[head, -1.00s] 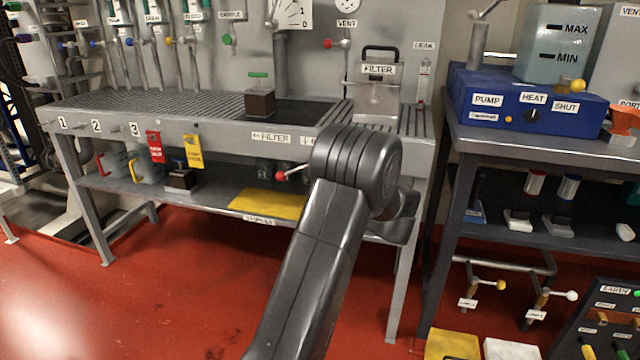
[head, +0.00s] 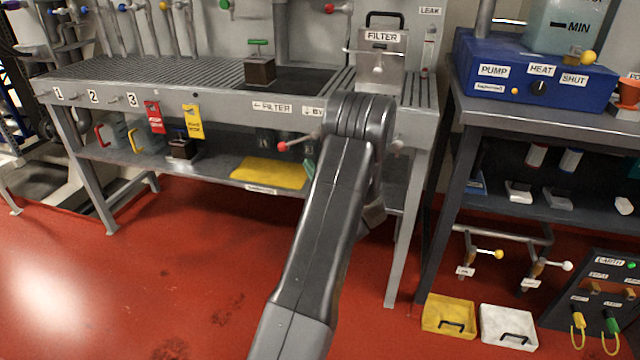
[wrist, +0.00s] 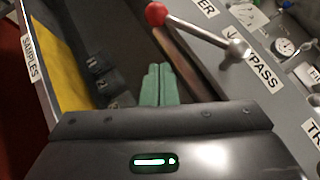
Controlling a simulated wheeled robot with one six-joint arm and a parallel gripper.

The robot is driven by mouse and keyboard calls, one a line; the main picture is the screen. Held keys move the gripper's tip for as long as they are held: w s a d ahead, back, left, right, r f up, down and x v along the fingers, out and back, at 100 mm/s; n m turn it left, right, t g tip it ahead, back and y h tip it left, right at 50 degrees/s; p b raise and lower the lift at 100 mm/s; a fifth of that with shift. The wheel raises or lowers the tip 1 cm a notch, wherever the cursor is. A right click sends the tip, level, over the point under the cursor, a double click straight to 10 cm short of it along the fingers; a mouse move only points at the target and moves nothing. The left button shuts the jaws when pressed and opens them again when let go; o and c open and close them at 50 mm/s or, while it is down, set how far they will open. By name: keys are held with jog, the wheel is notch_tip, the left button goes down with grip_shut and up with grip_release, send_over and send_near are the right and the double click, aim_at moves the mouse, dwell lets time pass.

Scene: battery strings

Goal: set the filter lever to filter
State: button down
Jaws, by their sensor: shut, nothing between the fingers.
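The filter lever (head: 300,142) is a thin metal rod with a red ball end, on the front of the grated bench. Its ball points left in the head view, below the FILTER label (head: 272,107), and its pivot end is hidden by my arm. In the wrist view the whole lever (wrist: 195,30) shows, from metal pivot to red ball, between the FILTER label's end and the BYPASS label (wrist: 262,80). My gripper (wrist: 160,68) has green fingers pressed together, empty, below and apart from the lever. In the head view a green part of it (head: 309,170) shows beside my arm.
A yellow mat (head: 268,172) lies on the lower shelf, near dark boxes (wrist: 103,75). Red and yellow tags (head: 193,121) hang left on the bench front. A pale knob (head: 397,146) is right of my arm. Red floor in front is clear.

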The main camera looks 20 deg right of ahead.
aim_at(298, 141)
jog(key=shift+w+a+r+b, duration=0.25)
jog(key=shift+w+a+r, duration=0.4)
jog(key=shift+w+a, duration=0.2)
jog(key=shift+w+a+r+b, duration=0.2)
jog(key=shift+w+a+r, duration=0.45)
jog(key=shift+a, duration=0.25)
